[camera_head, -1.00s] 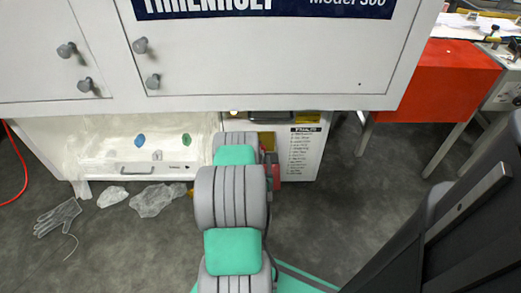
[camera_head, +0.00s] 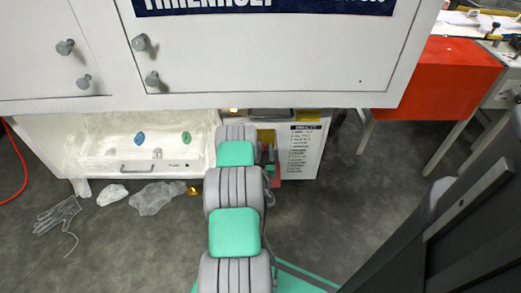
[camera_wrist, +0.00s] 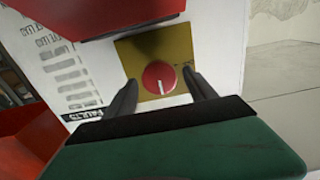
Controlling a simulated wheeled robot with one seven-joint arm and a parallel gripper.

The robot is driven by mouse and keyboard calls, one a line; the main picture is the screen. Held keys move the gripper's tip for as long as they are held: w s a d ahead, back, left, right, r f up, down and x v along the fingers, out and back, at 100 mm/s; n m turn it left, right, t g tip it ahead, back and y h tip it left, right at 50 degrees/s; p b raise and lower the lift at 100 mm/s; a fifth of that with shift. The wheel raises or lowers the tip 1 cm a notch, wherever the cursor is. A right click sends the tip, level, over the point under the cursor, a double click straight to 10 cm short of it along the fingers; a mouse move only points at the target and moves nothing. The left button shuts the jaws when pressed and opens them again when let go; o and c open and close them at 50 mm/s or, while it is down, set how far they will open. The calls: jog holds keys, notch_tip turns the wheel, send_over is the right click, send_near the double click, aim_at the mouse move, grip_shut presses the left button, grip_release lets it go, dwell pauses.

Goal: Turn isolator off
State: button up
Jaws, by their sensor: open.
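The isolator is a round red knob (camera_wrist: 159,78) with a white line, set on a yellow plate (camera_wrist: 150,48) on the white machine panel in the wrist view. The white line runs roughly up and down in that picture. My gripper (camera_wrist: 160,86) is open, with one dark finger on each side of the knob. I cannot tell whether the fingers touch it. In the head view my arm reaches under the cabinet; the knob and fingertips are hidden there, and part of the yellow plate (camera_head: 266,136) shows.
A white cabinet (camera_head: 270,60) with knobs overhangs the work area. A label list (camera_head: 302,145) is right of the plate. A white drawer front (camera_head: 140,165) is at left. Crumpled film (camera_head: 157,198) and a clear glove (camera_head: 57,214) lie on the floor. A red-sided table (camera_head: 445,80) stands at right.

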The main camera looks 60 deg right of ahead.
jog(key=shift+c, duration=0.5)
jog(key=c, duration=1.2)
jog(key=shift+n, duration=0.4)
jog(key=n, duration=0.3)
jog(key=shift+w+n, duration=0.15)
jog(key=shift+n, duration=0.15)
jog(key=n+b, duration=0.1)
jog(key=n, duration=0.3)
jog(key=shift+w+a+f+n, duration=0.1)
jog(key=shift+n, duration=0.2)
jog(key=n, duration=0.4)
jog(key=shift+f+n+b, duration=0.1)
jog(key=shift+n+b, duration=0.2)
jog(key=shift+b, duration=0.05)
jog(key=n, duration=0.4)
jog(key=shift+w, duration=0.1)
jog(key=shift+n, duration=0.3)
